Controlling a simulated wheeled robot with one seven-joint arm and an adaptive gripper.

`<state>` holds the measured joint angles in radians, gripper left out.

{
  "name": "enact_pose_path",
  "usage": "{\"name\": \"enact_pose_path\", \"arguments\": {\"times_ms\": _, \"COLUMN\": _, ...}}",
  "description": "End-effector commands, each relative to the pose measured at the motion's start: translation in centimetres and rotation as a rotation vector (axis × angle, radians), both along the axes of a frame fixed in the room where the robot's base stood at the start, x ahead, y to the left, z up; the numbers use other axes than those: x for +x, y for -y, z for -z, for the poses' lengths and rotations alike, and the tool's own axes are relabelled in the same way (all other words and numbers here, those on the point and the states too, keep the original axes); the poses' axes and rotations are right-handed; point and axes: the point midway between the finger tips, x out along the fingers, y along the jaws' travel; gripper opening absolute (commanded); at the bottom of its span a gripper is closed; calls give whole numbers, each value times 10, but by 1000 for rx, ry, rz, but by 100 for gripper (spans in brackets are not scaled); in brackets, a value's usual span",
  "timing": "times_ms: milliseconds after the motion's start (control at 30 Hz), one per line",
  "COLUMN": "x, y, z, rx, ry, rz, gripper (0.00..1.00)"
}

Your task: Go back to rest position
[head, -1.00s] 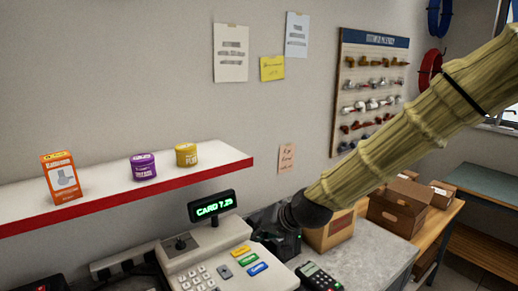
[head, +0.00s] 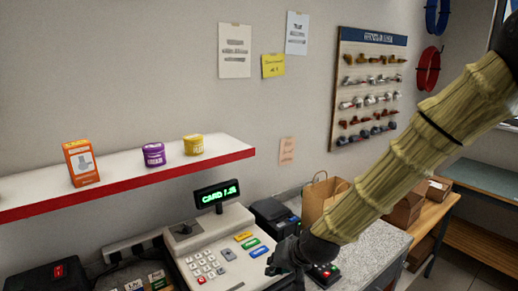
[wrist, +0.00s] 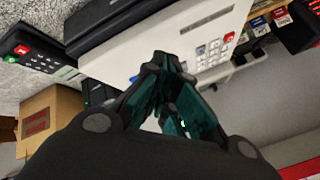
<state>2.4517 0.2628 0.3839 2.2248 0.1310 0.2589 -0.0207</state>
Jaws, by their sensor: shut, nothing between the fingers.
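My gripper (head: 280,262) is at the lower middle of the head view, at the end of my sleeved arm. It is in front of the right side of the cash register (head: 232,262), near the card terminal (head: 325,272). In the wrist view my gripper (wrist: 165,65) has its fingertips together with nothing between them, over the register (wrist: 150,40). I cannot tell from the views how far above the counter it is.
A red-edged shelf (head: 125,183) holds an orange box (head: 81,163), a purple tin (head: 154,155) and a yellow tin (head: 193,145). A paper bag (head: 318,196) and cardboard boxes (head: 403,210) stand behind my arm.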

Motion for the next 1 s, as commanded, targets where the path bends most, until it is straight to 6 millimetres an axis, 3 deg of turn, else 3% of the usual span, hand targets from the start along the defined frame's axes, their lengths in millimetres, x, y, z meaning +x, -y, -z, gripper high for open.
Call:
{"name": "enact_pose_path", "arguments": {"times_ms": 167, "x": -25, "y": 18, "z": 64, "rx": -51, "ry": -67, "rz": 11, "gripper": 0}}
{"name": "enact_pose_path", "arguments": {"times_ms": 267, "x": -50, "y": 33, "z": 109, "rx": -90, "ry": -115, "rz": 16, "gripper": 0}}
{"name": "enact_pose_path", "arguments": {"times_ms": 400, "x": -91, "y": 57, "z": 168, "rx": -150, "ry": -182, "rz": 21, "gripper": 0}}
{"name": "enact_pose_path", "arguments": {"times_ms": 600, "x": -158, "y": 92, "z": 238, "rx": -232, "ry": -275, "rz": 17, "gripper": 0}}
{"name": "enact_pose_path", "arguments": {"times_ms": 800, "x": -233, "y": 127, "z": 292, "rx": -313, "ry": -364, "rz": 1, "gripper": 0}}
{"name": "enact_pose_path", "arguments": {"times_ms": 1000, "x": -298, "y": 155, "z": 324, "rx": -376, "ry": -436, "rz": -23, "gripper": 0}}
